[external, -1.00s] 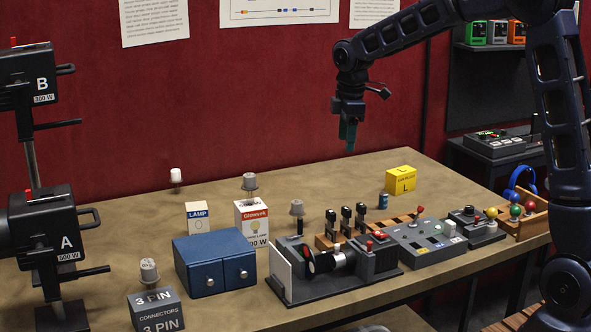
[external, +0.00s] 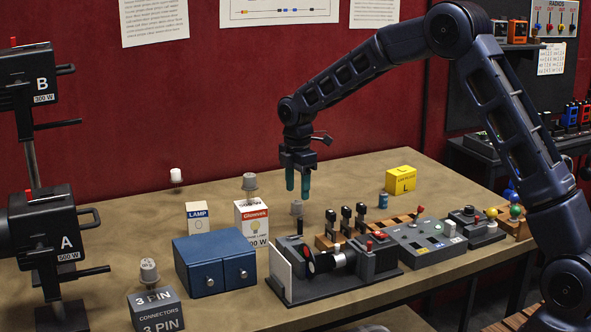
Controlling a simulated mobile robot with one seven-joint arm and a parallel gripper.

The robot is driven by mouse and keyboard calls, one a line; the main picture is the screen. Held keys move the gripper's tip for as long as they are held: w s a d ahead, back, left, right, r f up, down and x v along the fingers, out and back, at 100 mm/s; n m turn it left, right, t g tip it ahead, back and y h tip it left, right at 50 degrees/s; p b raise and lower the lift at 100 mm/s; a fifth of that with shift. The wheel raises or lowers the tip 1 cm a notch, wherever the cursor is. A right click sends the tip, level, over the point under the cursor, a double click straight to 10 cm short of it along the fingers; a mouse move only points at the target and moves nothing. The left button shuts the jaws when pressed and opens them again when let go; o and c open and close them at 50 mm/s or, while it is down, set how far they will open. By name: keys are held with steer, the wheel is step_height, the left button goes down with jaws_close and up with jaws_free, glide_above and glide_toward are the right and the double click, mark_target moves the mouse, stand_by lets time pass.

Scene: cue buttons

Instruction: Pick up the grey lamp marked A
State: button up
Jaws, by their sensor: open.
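Several small grey lamps stand on the table; any letter on them is too small to read. One grey lamp (external: 297,208) stands upright on a dark post behind the black device. A second grey lamp (external: 249,182) is above the Glowvek box, and a third grey lamp (external: 149,270) is on the 3 PIN box. A large dark lamp housing marked A (external: 45,238) is at the left, below a similar housing marked B (external: 27,78). My gripper (external: 298,192) is open and empty, pointing down. In the picture its teal fingertips appear just above the lamp on the post; contact cannot be told.
A white lamp (external: 176,175) stands at the back left. A blue drawer box (external: 215,262), the Glowvek box (external: 252,222) and the black device (external: 335,272) crowd the front. A yellow box (external: 400,180) and blue can (external: 384,201) stand at the right. The back middle is clear.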

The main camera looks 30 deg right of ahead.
mark_target(297, 213)
step_height(297, 213, down, 3)
steer(key=shift+r, duration=0.1)
steer(key=shift+s+a+f, duration=0.1)
steer(key=shift+f, duration=1.25)
steer(key=shift+s+a+f, duration=0.1)
steer(key=shift+f, duration=1.2)
steer(key=c, duration=0.8)
